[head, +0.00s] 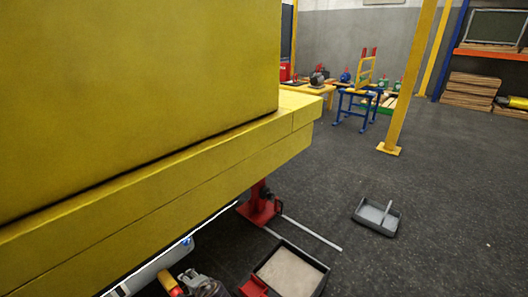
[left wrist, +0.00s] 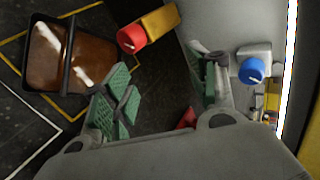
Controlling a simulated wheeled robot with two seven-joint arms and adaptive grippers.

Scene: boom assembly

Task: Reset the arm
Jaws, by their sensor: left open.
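A large yellow boom (head: 140,80) fills the left half of the head view, with a long ledge along its lower side. A pale grey cylinder (head: 155,266) with a blue knob (head: 187,241) shows under it. In the left wrist view, the blue knob (left wrist: 252,70) is to the right of my left gripper (left wrist: 160,95). A red knob on a yellow piece (left wrist: 132,38) is above the gripper. The gripper's green-padded fingers are apart, with nothing between them. The left gripper is hard to make out in the head view, and my right gripper is in neither view.
A dark tray (head: 292,270) stands on the floor near a red stand (head: 260,205). Another grey tray (head: 377,215) lies farther right. A yellow post (head: 408,80) and blue-legged bench (head: 357,103) stand behind. The dark floor at right is mostly clear.

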